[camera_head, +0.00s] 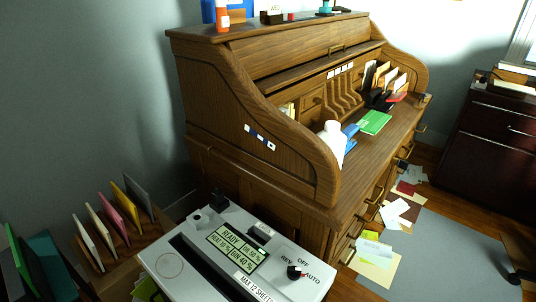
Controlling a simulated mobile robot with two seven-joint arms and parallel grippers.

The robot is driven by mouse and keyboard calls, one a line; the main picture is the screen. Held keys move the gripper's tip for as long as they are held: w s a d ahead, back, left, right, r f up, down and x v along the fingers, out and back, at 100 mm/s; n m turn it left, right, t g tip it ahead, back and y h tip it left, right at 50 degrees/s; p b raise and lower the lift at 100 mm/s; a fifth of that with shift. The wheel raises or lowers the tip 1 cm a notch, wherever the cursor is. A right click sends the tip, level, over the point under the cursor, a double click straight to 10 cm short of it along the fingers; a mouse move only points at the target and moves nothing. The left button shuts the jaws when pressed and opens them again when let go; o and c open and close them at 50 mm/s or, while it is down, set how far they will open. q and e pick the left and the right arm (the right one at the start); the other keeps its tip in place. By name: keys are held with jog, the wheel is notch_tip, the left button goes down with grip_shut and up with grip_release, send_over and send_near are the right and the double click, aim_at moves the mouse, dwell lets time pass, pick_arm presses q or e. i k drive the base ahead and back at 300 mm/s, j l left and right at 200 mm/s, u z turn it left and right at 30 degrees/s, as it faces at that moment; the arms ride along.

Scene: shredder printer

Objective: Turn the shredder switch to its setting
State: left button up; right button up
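The shredder (225,262) stands at the bottom centre, its light grey top facing up with a dark slot across it. Its switch is a small black knob (294,272) near the right front corner of that top. The labels REV, OFF and AUTO are printed around the knob, with REV to its left, OFF above and AUTO to its right. The knob is too small to tell surely which label it points at. A green display panel (237,249) with READY and percentage readings lies left of the knob. Neither of my grippers is in view.
A wooden roll-top desk (265,165) stands close behind the shredder. A rack of coloured folders (118,222) is at the left. Loose papers (378,258) lie on the floor at the right. A dark cabinet (490,130) stands at the far right. The air above the knob looks clear.

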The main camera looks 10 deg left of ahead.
aim_at(294, 272)
jog(key=i+l+u, duration=0.1)
jog(key=l+u, duration=0.3)
jog(key=i+l+u, duration=0.1)
jog(key=l+u, duration=0.15)
jog(key=u, duration=0.2)
jog(key=i+l+u, duration=0.1)
jog(key=l+u, duration=0.3)
jog(key=i+l+u, duration=0.1)
jog(key=l+u, duration=0.65)
jog(key=j, duration=0.1)
